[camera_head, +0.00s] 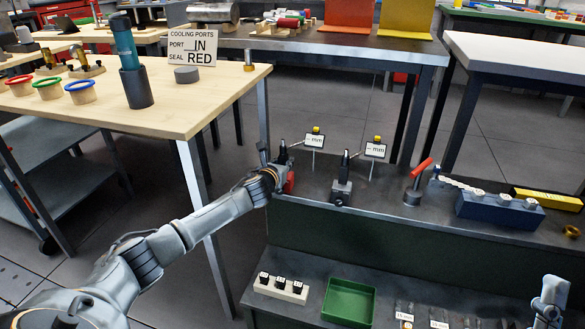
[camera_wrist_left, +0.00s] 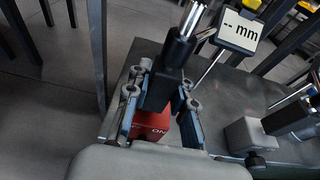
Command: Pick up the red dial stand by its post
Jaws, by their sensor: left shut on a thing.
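The red dial stand shows its red base (camera_head: 290,183) at the left end of the dark bench in the head view. In the left wrist view its red base (camera_wrist_left: 152,124) lies below a black post (camera_wrist_left: 178,52), with a silver rod on top. My left gripper (camera_head: 275,172) is shut on the post, one finger on each side in the left wrist view (camera_wrist_left: 160,92). The post looks nearly upright; whether the base touches the bench is unclear. A grey part of my right arm or gripper (camera_head: 549,300) shows at the lower right; its fingers are not clear.
A second, grey-based dial stand (camera_head: 341,190) stands to the right, with small "mm" displays (camera_head: 375,150) behind. A red-handled clamp (camera_head: 415,190) and a blue block (camera_head: 498,212) stand farther right. A green tray (camera_head: 348,302) lies on the lower shelf. A wooden table (camera_head: 180,110) is at left.

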